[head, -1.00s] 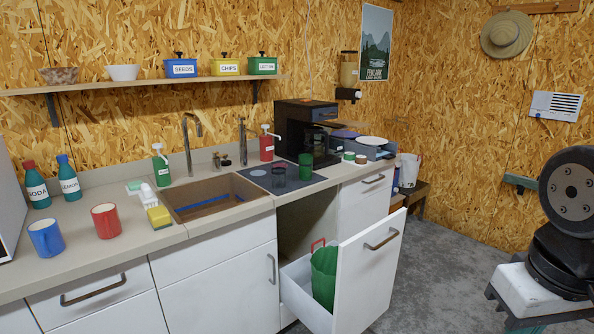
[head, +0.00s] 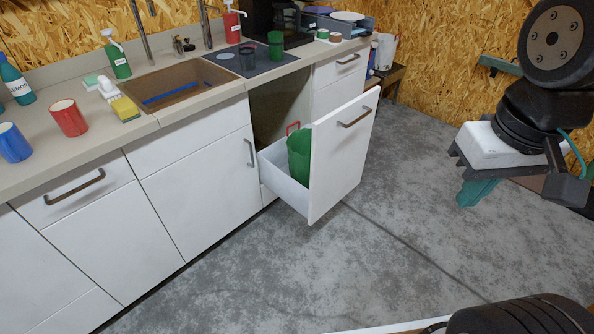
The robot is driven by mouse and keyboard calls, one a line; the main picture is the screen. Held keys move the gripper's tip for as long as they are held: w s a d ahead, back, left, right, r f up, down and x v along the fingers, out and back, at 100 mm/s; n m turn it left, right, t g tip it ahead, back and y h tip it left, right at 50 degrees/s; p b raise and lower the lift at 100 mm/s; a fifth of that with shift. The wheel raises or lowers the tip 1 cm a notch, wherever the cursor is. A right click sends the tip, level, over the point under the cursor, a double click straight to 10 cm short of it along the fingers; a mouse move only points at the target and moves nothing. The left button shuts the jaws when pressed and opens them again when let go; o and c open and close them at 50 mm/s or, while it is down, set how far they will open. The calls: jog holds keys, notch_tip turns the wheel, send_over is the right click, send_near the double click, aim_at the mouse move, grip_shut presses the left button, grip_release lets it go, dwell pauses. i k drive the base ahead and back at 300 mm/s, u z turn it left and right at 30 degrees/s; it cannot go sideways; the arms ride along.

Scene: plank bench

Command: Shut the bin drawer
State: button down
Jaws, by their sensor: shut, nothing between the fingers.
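The bin drawer (head: 340,165) stands pulled out from the counter in the head view, right of centre. Its tall white front has a dark bar handle (head: 354,117) and stands well away from the cabinet. Behind the front, the light drawer box (head: 279,172) holds a green bin (head: 298,150). Part of a red handle or frame (head: 292,128) shows beside the bin. The dark opening of the cabinet (head: 278,108) shows behind the drawer.
White cabinets (head: 200,190) line the left, with a sink (head: 165,88), mugs and bottles on the worktop. A closed drawer (head: 338,66) sits behind the bin drawer. The grey floor (head: 290,270) is clear in front of the open drawer and to its right.

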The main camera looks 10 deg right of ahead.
aim_at(340, 139)
jog(key=k, duration=0.65)
jog(key=u, duration=0.8)
jog(key=i, duration=1.65)
jog(key=z, duration=0.75)
